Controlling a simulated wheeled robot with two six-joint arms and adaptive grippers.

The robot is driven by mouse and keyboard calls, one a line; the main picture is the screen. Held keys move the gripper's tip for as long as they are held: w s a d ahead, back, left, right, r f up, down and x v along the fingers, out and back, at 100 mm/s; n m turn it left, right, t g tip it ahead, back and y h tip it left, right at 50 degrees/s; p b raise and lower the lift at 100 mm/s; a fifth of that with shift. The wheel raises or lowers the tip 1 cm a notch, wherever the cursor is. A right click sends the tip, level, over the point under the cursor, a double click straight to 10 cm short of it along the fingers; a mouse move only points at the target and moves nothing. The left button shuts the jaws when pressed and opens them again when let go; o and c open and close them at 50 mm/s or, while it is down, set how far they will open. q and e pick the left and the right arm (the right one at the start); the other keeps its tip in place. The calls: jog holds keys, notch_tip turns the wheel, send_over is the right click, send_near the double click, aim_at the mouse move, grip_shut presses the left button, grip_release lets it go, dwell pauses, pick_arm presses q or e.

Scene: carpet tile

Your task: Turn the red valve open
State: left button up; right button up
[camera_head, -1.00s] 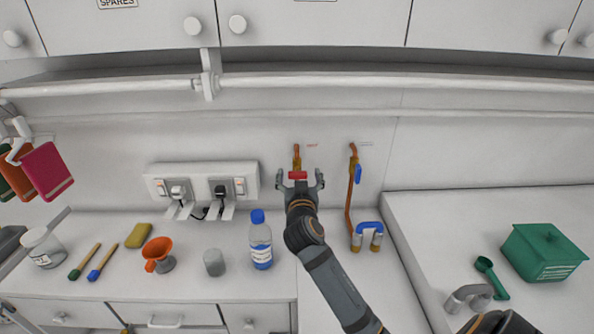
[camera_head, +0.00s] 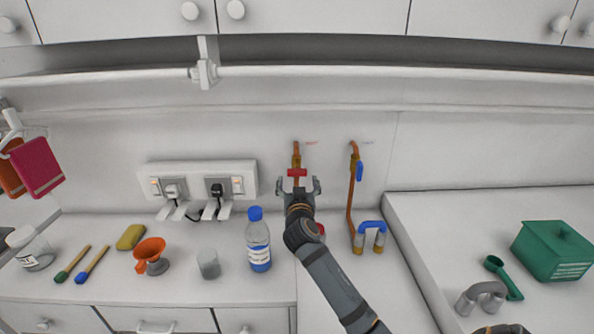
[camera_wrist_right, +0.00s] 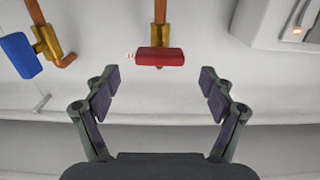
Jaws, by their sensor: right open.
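The red valve handle (camera_head: 297,172) lies level across a copper pipe (camera_head: 296,148) on the back wall. In the right wrist view the red handle (camera_wrist_right: 160,56) also lies crosswise, below a brass body. My right gripper (camera_head: 298,186) is open and empty, just below the handle in the head view. In the wrist view its fingertips (camera_wrist_right: 160,82) are spread to either side, wider than the handle, and apart from it.
A blue valve handle (camera_head: 360,171) hangs along a second copper pipe to the right. A blue-capped bottle (camera_head: 258,246) stands left of my right arm. A socket panel (camera_head: 205,172) is on the wall. A green box (camera_head: 553,250) stands at the right.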

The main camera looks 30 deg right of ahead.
aim_at(298, 175)
jog(key=p+x, duration=0.1)
jog(key=x, duration=0.4)
pick_arm(q)
jog(key=shift+s+r, duration=0.6)
jog(key=shift+r, duration=0.35)
pick_arm(e)
jog(key=shift+w+d, duration=0.15)
jog(key=shift+w, duration=0.1)
pick_arm(q)
jog(key=shift+a, duration=0.1)
pick_arm(e)
jog(key=shift+c, duration=0.4)
jog(key=c, duration=1.1)
